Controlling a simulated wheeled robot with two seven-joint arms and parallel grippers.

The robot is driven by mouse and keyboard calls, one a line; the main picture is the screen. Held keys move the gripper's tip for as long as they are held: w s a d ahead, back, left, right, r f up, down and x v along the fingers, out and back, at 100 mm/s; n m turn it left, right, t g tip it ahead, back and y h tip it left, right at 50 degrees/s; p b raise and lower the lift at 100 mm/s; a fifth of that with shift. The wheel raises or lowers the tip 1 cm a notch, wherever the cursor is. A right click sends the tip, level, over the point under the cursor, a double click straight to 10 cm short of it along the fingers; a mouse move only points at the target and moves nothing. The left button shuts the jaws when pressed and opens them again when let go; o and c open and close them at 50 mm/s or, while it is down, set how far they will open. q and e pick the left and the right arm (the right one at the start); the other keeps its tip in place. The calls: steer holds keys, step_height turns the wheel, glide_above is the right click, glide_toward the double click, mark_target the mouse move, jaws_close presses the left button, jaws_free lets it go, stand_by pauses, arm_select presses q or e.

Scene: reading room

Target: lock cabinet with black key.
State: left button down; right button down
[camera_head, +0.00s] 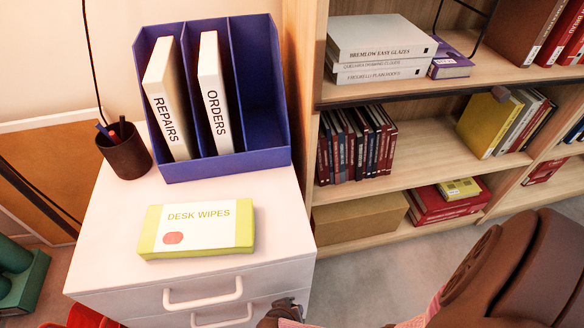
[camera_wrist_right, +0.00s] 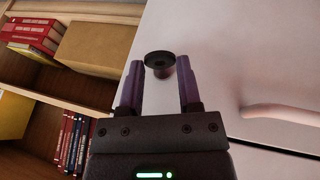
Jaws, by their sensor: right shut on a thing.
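The white cabinet (camera_head: 100,275) stands at the left of the head view, with drawers with bar handles on its front. It also fills the right of the right wrist view (camera_wrist_right: 225,60). My right gripper (camera_wrist_right: 160,66) is shut on a dark round-headed piece (camera_wrist_right: 159,61), which looks like the black key. The piece sits between the fingertips, close to the white cabinet front. Whether it is in a lock cannot be told. Part of my right gripper (camera_head: 288,304) shows by the cabinet front at the bottom of the head view; its fingertips are hard to make out. My left gripper is out of view.
On the cabinet top are a blue file holder (camera_head: 265,105) with two binders, a brown pen cup (camera_head: 125,153) and a desk wipes pack (camera_head: 198,228). A wooden bookcase (camera_head: 400,172) with books and a tan box (camera_head: 360,218) stands close on the right.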

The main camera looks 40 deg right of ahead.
steer(key=shift+a+f+g+h+b, duration=0.2)
steer(key=shift+f+g+h+b, duration=0.1)
steer(key=shift+h+b, duration=0.2)
steer(key=shift+w+g+h+b, duration=0.1)
steer(key=shift+g+h+b, duration=0.2)
steer(key=shift+h+b, duration=0.15)
steer(key=shift+w+a+n+h+b, duration=0.1)
steer(key=shift+n+h+b, duration=0.25)
steer(key=shift+n+h, duration=0.1)
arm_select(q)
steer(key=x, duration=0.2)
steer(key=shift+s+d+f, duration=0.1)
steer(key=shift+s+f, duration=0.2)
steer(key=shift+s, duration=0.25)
arm_select(e)
steer(key=shift+r, duration=0.1)
